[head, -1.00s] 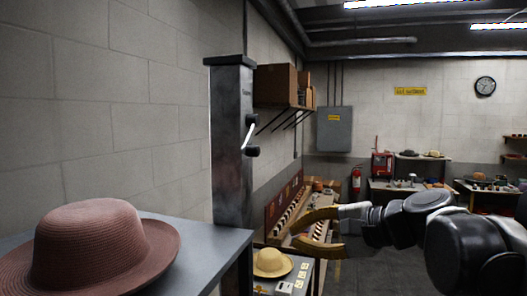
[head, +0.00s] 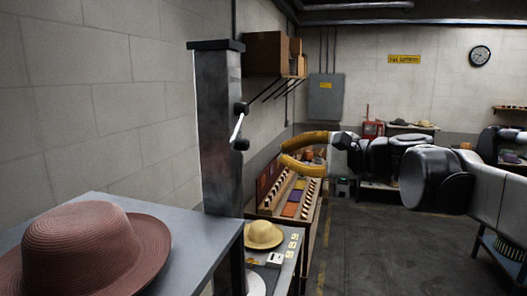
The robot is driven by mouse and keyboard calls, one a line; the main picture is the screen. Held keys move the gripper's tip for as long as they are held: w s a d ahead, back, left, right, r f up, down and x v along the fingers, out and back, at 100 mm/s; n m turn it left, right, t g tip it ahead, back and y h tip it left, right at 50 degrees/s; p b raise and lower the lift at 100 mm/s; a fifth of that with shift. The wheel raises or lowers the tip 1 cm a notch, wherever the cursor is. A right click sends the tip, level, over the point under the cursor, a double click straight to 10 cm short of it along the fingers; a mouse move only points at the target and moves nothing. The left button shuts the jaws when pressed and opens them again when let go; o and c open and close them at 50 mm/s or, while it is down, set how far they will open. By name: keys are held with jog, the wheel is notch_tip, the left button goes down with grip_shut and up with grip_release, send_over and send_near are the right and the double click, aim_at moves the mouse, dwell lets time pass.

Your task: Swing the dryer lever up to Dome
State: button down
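The dryer lever (head: 238,127) is a short pale rod with black knobs at both ends. It is mounted on the side of a dark grey metal column (head: 219,175) left of centre and stands nearly upright, slightly tilted. Any Dome marking is too small to read. My gripper (head: 282,154) has two curved yellow fingers pointing left. It is right of the lever in the picture, slightly below its lower knob, and apart from it. A narrow gap shows between the fingertips, with nothing held.
A brown-red hat (head: 82,245) sits on a grey table (head: 190,245) at the lower left. A straw hat (head: 263,236) rests on a lower bench behind it. A wooden shelf (head: 268,72) hangs above.

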jog(key=w+a+p, duration=0.2)
jog(key=a+p, duration=0.1)
jog(key=a, duration=0.4)
jog(key=shift+a+r, duration=0.15)
jog(key=shift+a, duration=0.2)
jog(key=shift+w+r, duration=0.1)
